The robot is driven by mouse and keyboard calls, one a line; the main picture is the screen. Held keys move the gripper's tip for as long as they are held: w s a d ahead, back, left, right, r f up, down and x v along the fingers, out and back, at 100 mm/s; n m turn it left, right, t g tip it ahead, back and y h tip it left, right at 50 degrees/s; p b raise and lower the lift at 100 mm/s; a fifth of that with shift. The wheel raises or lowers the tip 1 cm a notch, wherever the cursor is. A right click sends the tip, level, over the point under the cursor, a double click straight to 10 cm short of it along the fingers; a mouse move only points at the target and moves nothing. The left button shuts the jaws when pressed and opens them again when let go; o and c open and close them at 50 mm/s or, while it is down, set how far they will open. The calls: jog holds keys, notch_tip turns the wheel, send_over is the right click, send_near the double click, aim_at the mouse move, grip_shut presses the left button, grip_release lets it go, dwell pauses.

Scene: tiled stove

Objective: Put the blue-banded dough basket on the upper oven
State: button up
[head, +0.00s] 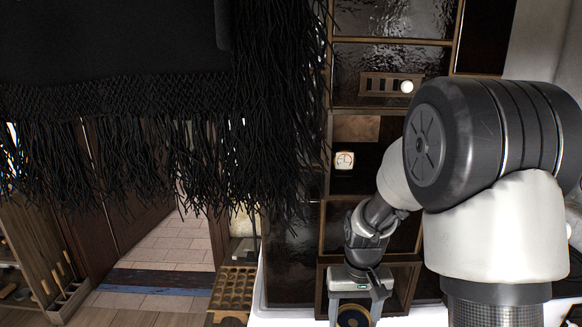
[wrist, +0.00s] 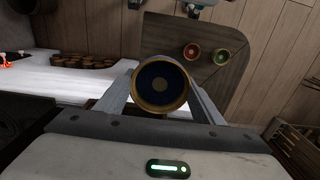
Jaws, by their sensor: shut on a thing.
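The blue-banded dough basket (wrist: 160,86) is round, with a dark blue inside and a tan rim. In the wrist view it sits between the two fingers of my gripper, which is shut on it. In the head view my gripper (head: 354,297) is at the lower middle, and part of the basket (head: 352,318) shows at the bottom edge. The dark tiled stove (head: 386,45) stands behind, with a wooden-framed face. Which opening is the upper oven I cannot tell for sure.
A red-rimmed basket (wrist: 192,51) and a green-rimmed basket (wrist: 221,57) stand on a wooden table (wrist: 240,75). A small clock (head: 344,160) and a slotted grille (head: 377,84) are on the stove. Black fringed cloth (head: 150,110) hides much of the left. A white surface (wrist: 85,82) lies left.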

jog(key=shift+s+r+p, duration=0.2)
jog(key=shift+r+p, duration=0.4)
jog(key=shift+f, duration=0.15)
jog(key=a+f+n+b, duration=0.2)
jog(key=f+b, duration=0.5)
jog(key=f, duration=0.7)
jog(key=a+f+n+b, duration=0.2)
jog(key=f+n+b, duration=0.2)
jog(key=f+b, duration=0.4)
jog(key=s+a+f+n+b, duration=0.1)
jog(key=a+f+n+b, duration=0.2)
jog(key=f, duration=1.9)
jog(key=shift+b, duration=2.15)
jog(key=shift+f+b, duration=0.5)
jog(key=shift+f, duration=1.45)
jog(key=shift+f, duration=0.2)
jog(key=o, duration=1.2)
